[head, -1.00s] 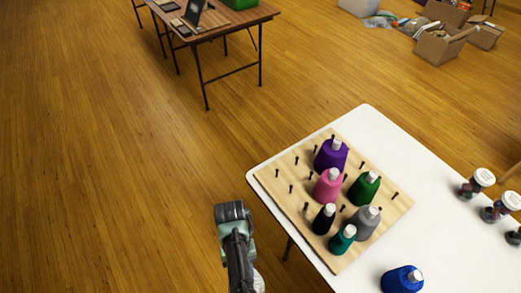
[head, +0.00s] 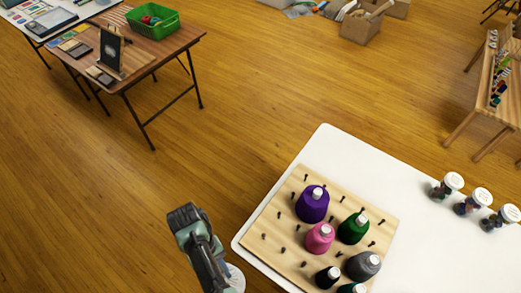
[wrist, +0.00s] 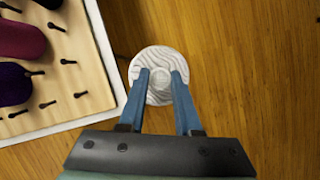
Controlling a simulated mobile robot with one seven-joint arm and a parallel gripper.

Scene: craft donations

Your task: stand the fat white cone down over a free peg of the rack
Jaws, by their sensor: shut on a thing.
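My gripper (wrist: 161,95) is shut on the fat white cone (wrist: 158,60), seen from above in the wrist view with wavy thread lines. In the head view the cone (head: 235,278) shows partly behind my arm, off the left edge of the white table and over the floor. The peg rack (head: 262,222) is a pale wooden board with dark pegs on the table. Purple (head: 312,205), pink (head: 319,238), green (head: 353,228), grey (head: 363,266), black and teal cones stand on it. Several pegs at its left and back are bare, such as one peg (head: 283,250).
The white table (head: 420,200) has clear room right of the rack. Three lidded jars (head: 466,207) stand at its right. A brown folding table (head: 150,58) with a green basket (head: 151,24) is at the back left. Wooden floor lies between.

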